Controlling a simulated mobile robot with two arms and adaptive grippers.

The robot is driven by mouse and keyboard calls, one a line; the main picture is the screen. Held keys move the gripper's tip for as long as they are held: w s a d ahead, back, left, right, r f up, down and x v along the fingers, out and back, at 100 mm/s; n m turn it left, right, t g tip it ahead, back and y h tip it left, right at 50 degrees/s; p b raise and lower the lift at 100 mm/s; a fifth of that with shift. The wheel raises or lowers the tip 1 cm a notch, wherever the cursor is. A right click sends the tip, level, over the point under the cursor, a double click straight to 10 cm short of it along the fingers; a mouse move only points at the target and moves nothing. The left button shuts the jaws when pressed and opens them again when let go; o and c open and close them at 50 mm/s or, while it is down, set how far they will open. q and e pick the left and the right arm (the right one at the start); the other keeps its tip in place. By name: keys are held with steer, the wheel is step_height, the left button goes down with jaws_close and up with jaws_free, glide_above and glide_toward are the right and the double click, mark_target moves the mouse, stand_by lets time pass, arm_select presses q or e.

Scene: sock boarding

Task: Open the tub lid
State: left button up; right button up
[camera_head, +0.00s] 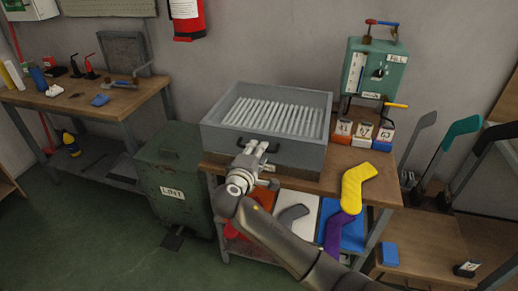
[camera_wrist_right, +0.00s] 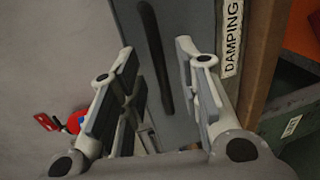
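The grey tub (camera_head: 311,155) stands on the wooden bench, its top showing a row of pale slats or rods inside a raised rim. I cannot tell whether these belong to a lid or lie inside. A dark handle (camera_head: 274,149) runs along its front; it also shows in the right wrist view (camera_wrist_right: 152,50). My right gripper (camera_head: 257,150) is at the front of the tub by this handle. In the right wrist view its fingers (camera_wrist_right: 155,46) are apart, with the handle appearing between them; contact is not visible. My left gripper is not in view.
A "DAMPING" label (camera_wrist_right: 231,38) is beside the fingers. A green box (camera_head: 376,72) and small labelled blocks (camera_head: 363,132) stand right of the tub. A yellow sock (camera_head: 357,187) hangs at the bench front. A green lint bin (camera_head: 172,186) stands left.

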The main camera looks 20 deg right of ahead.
steer(key=shift+x, duration=1.5)
steer(key=shift+c, duration=0.4)
jaws_close()
